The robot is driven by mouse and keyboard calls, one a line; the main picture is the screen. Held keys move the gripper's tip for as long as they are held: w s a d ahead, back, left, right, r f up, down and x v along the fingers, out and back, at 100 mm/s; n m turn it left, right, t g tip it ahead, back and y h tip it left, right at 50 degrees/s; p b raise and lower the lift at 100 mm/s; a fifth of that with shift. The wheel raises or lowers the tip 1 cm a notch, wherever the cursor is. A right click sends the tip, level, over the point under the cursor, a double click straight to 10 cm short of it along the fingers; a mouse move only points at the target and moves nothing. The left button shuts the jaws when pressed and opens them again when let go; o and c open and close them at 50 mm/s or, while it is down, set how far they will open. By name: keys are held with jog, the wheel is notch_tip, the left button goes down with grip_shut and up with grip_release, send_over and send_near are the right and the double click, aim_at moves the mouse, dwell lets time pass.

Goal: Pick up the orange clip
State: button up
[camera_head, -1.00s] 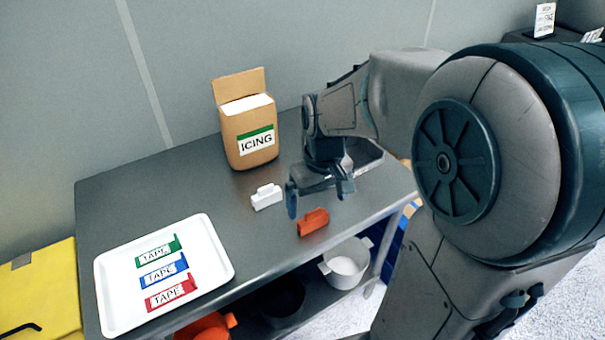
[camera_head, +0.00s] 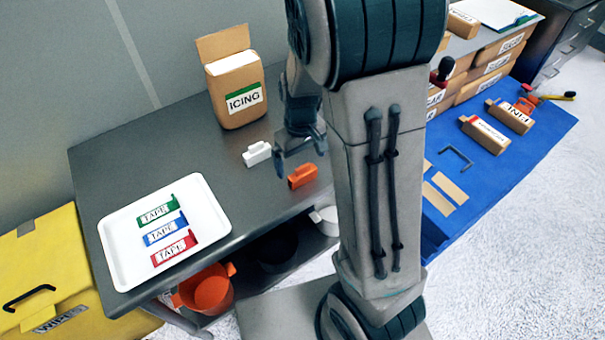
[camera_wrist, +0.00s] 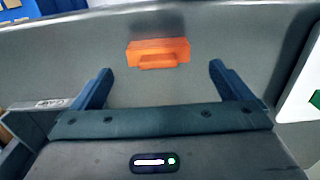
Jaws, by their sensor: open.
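The orange clip (camera_head: 302,175) lies on the grey table (camera_head: 130,160) near its front edge. In the wrist view the orange clip (camera_wrist: 158,52) lies ahead of my gripper, roughly centred between the fingers and beyond their tips. My gripper (camera_head: 301,158) is above the table, close to the clip. In the wrist view my gripper (camera_wrist: 160,82) is open with nothing between its fingers. A white clip (camera_head: 257,153) lies on the table to the left of the orange one.
A box marked ICING (camera_head: 236,90) stands at the back of the table. A white tray (camera_head: 215,222) with three TAPE pieces is at the left. An orange pot (camera_head: 207,290) sits on the lower shelf. A blue mat (camera_head: 540,135) with boxes is at the right.

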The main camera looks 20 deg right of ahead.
aim_at(302, 167)
jog(key=f, duration=0.5)
jog(key=shift+s+d, duration=0.15)
jog(key=shift+d, duration=0.05)
jog(key=c, duration=1)
jog(key=shift+c, duration=0.2)
